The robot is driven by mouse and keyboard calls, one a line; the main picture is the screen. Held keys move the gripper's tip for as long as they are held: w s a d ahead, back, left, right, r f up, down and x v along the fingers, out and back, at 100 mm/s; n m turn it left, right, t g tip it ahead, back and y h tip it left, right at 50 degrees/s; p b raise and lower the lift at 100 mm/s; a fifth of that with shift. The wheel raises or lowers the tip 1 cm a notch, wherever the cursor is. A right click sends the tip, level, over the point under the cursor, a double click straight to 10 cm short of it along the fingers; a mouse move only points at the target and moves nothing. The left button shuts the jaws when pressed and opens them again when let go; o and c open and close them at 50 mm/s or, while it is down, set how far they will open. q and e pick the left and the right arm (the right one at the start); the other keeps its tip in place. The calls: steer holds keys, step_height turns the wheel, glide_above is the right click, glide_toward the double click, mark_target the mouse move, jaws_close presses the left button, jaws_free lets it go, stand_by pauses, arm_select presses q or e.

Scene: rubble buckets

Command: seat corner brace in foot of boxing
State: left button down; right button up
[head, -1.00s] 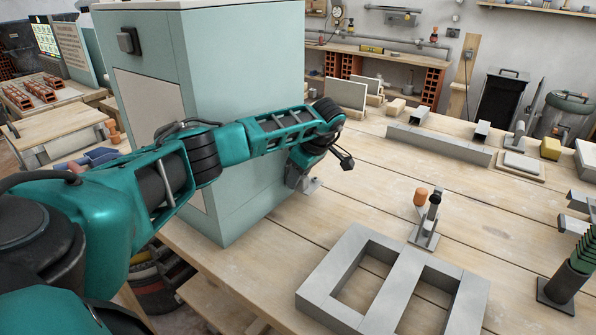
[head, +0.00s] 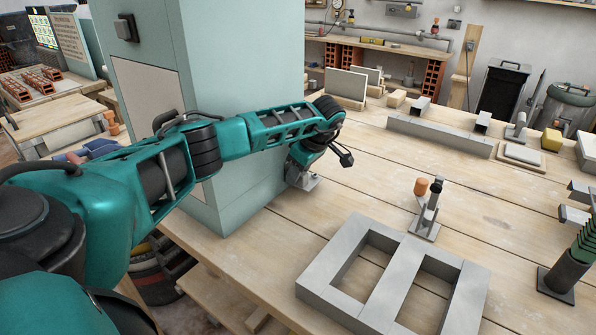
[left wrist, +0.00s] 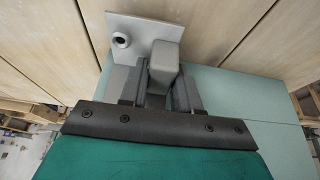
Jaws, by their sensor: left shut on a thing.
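The boxing is the tall pale-teal box (head: 255,110) standing on the wooden bench. My left gripper (head: 300,172) is low beside its right side, close to the bench top. The corner brace (head: 308,184) shows under it as a small grey plate. In the left wrist view the gripper (left wrist: 160,92) is shut on the brace's grey block (left wrist: 165,62). The brace's flat plate, with a round hollow boss, lies beyond the fingers. The boxing's teal face (left wrist: 235,100) is beside the fingers. Whether the brace touches the boxing or the bench cannot be told. My right gripper is not in view.
A grey two-opening block frame (head: 395,270) lies on the bench at the front. A small stand with an orange knob (head: 425,215) is behind it. A green ribbed post (head: 570,260) stands at right. A long grey beam (head: 440,137) lies further back.

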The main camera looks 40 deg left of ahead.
arm_select(q)
steer(key=shift+r, duration=0.1)
stand_by(0.3)
steer(key=shift+f, duration=0.2)
steer(key=shift+f+b, duration=0.6)
steer(key=shift+f, duration=0.6)
steer(key=c, duration=0.7)
jaws_free()
steer(key=shift+r, duration=0.1)
steer(key=shift+c, duration=0.2)
steer(key=p+v, duration=0.1)
steer(key=v, duration=1.2)
